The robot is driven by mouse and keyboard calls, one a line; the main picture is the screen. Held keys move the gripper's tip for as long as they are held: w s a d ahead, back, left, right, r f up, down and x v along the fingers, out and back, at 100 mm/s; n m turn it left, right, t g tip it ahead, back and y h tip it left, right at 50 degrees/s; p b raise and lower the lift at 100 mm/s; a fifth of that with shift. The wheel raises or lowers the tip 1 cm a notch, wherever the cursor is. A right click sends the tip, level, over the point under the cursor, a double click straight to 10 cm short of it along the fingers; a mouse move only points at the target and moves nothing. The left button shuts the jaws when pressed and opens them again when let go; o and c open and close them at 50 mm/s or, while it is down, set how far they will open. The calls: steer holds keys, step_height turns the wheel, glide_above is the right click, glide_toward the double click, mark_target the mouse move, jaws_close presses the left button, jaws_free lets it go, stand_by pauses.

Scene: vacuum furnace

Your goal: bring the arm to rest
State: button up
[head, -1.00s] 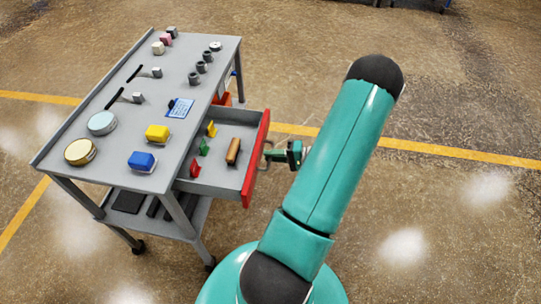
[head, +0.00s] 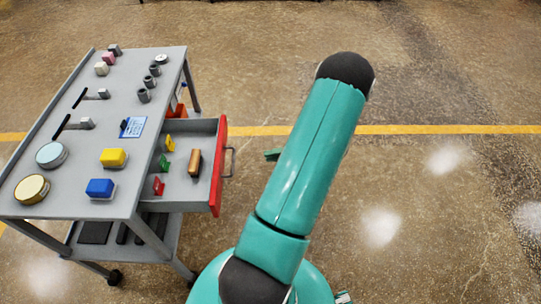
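My arm (head: 308,165) rises from the bottom centre and bends over at a black elbow. Only a small dark green piece of my gripper (head: 273,154) shows at the left edge of the arm; the rest is hidden behind it. Whether the fingers are open or shut cannot be seen. The gripper piece is apart from the grey handle (head: 230,162) of the red-fronted drawer (head: 218,168), with a gap of floor between them in the picture. The drawer stands open.
The grey cart (head: 150,75) stands at the left with blocks, tins and tools on top. The drawer holds an orange-brown block (head: 194,162) and red, green and yellow pieces. The floor to the right is clear, crossed by a yellow line (head: 440,129).

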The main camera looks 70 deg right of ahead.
stand_by(0.3)
steer(key=w+a+r+n+g+y, duration=0.2)
steer(key=w+a+r+n+g, duration=0.5)
steer(key=w+a+r+g, duration=0.75)
steer(key=a+r+n+t+h, duration=0.1)
steer(key=a+r+n+h, duration=0.1)
steer(key=a+r, duration=0.3)
steer(key=w+a+r+n+t+h, duration=0.1)
steer(key=a+r, duration=0.4)
steer(key=a, duration=0.8)
steer(key=w+a+r+n+t+h, duration=0.1)
steer(key=a+r+n+t+h, duration=0.2)
steer(key=a, duration=0.7)
step_height(320, 180, up, 3)
steer(key=shift+f+n+h, duration=0.1)
steer(key=shift+n+h, duration=0.4)
steer(key=shift+h, duration=0.2)
steer(key=shift+s, duration=0.1)
